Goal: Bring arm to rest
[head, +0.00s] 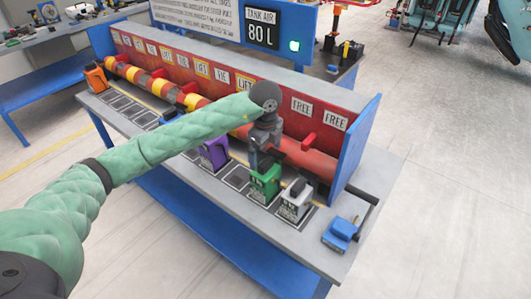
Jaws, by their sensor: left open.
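My left arm comes in from the left in a green sleeve. Its gripper (261,160) points down over the bench, right above the green block (265,182). The gripper is open; its fingertips are small and dark here, and I cannot tell whether they touch the block. The green block stands upright on the bench's front strip. My right gripper is not in view.
A purple block (214,154), a white-grey block (296,200) and an orange block (96,77) stand along the bench (320,262). A blue device (340,234) sits at its right end. Behind runs a red pipe (305,157) with red levers below labels.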

